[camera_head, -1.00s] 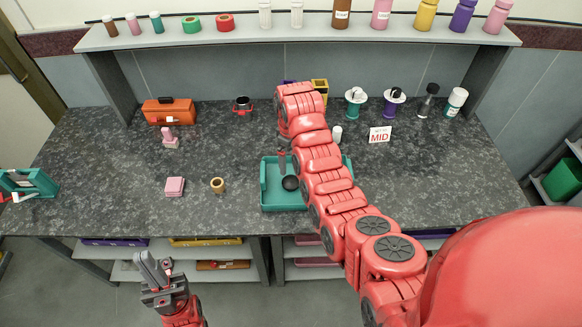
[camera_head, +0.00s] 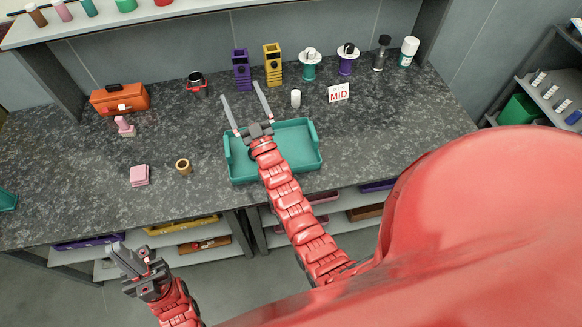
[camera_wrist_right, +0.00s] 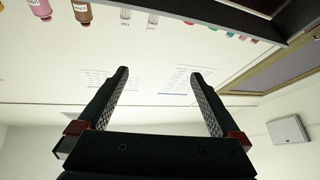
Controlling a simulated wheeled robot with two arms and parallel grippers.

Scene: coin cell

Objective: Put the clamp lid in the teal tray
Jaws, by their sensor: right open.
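The teal tray (camera_head: 318,158) stands near the front of the counter in the head view, and the bare parts of its floor that show are empty. My right arm crosses over the tray and hides a strip of its middle. My right gripper (camera_head: 241,92) is open above the tray's back edge, its fingers spread and pointing away and up. Nothing is between its fingers in the right wrist view (camera_wrist_right: 160,95). My left gripper (camera_head: 130,251) is low in front of the counter, its opening unclear. I cannot surely pick out the clamp lid.
A dark, red-trimmed device (camera_head: 196,83), an orange toolbox (camera_head: 120,98), a pink stamp-like piece (camera_head: 124,126), a pink block (camera_head: 139,175) and a tan ring (camera_head: 183,167) are left of the tray.

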